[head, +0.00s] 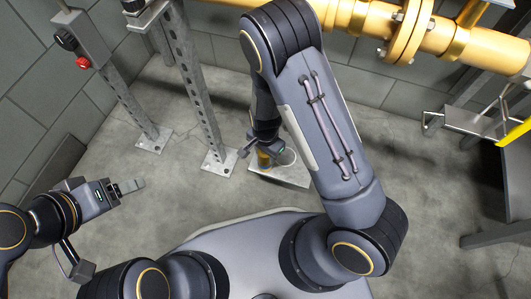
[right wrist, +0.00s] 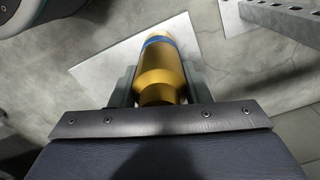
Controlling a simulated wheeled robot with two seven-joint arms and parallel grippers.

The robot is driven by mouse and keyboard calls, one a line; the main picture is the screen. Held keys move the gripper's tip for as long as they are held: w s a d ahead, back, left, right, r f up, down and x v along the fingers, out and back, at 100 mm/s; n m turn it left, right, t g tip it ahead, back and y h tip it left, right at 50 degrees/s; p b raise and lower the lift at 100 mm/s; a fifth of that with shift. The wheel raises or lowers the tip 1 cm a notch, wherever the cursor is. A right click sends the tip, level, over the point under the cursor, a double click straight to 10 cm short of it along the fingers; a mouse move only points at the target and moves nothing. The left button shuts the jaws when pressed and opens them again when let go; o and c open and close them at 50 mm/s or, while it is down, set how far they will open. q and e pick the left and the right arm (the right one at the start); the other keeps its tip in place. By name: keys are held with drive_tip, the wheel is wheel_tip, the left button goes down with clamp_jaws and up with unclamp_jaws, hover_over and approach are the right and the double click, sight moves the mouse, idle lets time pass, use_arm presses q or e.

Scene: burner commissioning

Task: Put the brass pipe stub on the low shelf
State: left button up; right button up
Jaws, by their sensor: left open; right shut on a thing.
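The brass pipe stub (head: 264,160) is small and half covered by my right gripper (head: 262,152) in the head view. In the right wrist view the stub (right wrist: 160,72), golden with a blue band, sits between the two fingers of that gripper (right wrist: 157,88), which are shut on it. A pale flat plate (head: 293,178), which may be the low shelf, lies low beneath the stub. It also shows in the right wrist view (right wrist: 105,68). I cannot tell whether the stub touches it. My left gripper (head: 131,188) is open and empty at the left, far from the stub.
Two grey perforated posts stand on floor plates, one (head: 195,85) left of the stub and one (head: 122,95) further left with a red button (head: 83,62). A thick yellow pipe (head: 450,40) crosses the upper right. A dark stand (head: 505,190) is at the right. The floor between is clear.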

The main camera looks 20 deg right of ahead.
drive_tip(key=shift+f, duration=0.2)
drive_tip(key=o, duration=1.1)
drive_tip(key=shift+r, duration=0.1)
drive_tip(key=shift+o, duration=0.2)
drive_tip(key=shift+r, duration=0.1)
wheel_tip(320, 180, up, 8)
drive_tip(key=p, duration=0.4)
drive_tip(key=shift+f, duration=0.2)
drive_tip(key=shift+s, duration=0.1)
